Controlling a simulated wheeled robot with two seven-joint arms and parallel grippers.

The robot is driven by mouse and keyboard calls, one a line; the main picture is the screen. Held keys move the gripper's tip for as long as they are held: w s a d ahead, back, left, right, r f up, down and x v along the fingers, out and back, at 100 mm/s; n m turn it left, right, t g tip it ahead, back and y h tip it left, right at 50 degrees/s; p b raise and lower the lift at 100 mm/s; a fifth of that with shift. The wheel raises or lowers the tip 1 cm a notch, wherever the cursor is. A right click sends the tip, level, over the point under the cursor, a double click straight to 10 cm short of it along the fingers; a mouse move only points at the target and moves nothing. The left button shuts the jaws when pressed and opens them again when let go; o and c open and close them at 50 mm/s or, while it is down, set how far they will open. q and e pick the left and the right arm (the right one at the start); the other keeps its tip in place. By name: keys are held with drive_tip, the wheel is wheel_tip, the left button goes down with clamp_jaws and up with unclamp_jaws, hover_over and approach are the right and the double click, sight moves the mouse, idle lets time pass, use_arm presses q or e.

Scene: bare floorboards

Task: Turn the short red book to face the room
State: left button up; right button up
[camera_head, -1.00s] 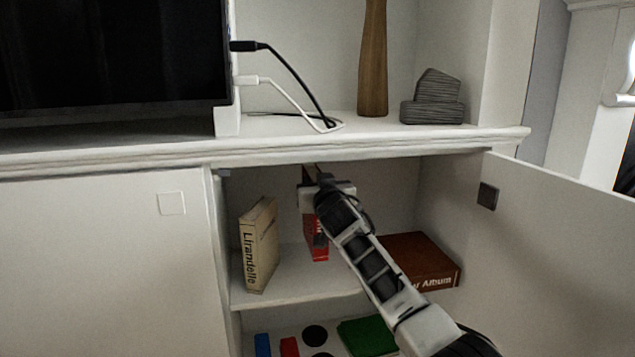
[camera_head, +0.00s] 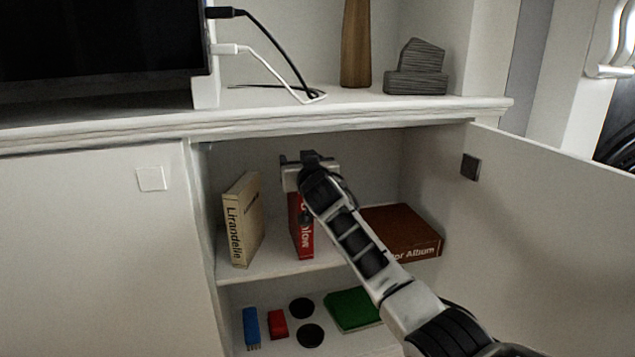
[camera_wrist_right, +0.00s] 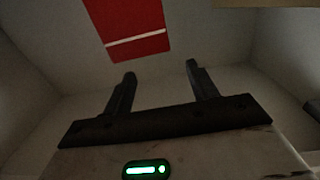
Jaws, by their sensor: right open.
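The short red book (camera_head: 304,241) stands upright on the upper shelf inside the cabinet, its red side with white lettering toward me. My right arm hides its upper part. In the right wrist view the red book (camera_wrist_right: 130,27) shows at the top, beyond the fingers and apart from them. My right gripper (camera_wrist_right: 160,80) is open with nothing between its fingers. In the head view the right gripper (camera_head: 300,160) is at the top of the red book, under the cabinet top; its fingertips are hard to make out there. My left gripper is not in view.
A cream book (camera_head: 242,220) stands to the left of the red book. A brown album (camera_head: 402,233) lies flat to the right. The open door (camera_head: 560,210) stands at the right. The lower shelf holds a green item (camera_head: 352,309), black discs, and small blue and red items.

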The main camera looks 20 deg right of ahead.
drive_tip(key=s+r+p, duration=0.1)
drive_tip(key=s+p, duration=0.4)
drive_tip(key=s, duration=1)
drive_tip(key=s+a+f+n+g+y, duration=0.1)
drive_tip(key=s+a+f+g+y, duration=0.3)
drive_tip(key=s, duration=0.6)
drive_tip(key=s+a+f+n+t+y, duration=0.1)
drive_tip(key=s+f, duration=0.4)
drive_tip(key=s, duration=0.5)
drive_tip(key=s+a+f+n+g+y, duration=0.1)
drive_tip(key=s+a+f+g+y, duration=0.3)
drive_tip(key=s, duration=0.6)
use_arm(q)
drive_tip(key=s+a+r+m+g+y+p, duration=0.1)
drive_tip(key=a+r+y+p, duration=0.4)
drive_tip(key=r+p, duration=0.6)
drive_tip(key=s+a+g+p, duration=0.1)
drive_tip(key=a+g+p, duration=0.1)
drive_tip(key=p, duration=1.1)
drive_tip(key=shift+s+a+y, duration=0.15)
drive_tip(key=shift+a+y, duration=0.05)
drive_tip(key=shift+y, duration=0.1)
use_arm(e)
drive_tip(key=s+d+r+h, duration=0.1)
drive_tip(key=d+r+h, duration=0.4)
drive_tip(key=r, duration=0.5)
drive_tip(key=shift+s+d+r+m+h, duration=0.15)
drive_tip(key=shift+d+r+m+h, duration=0.2)
drive_tip(key=shift+d, duration=0.4)
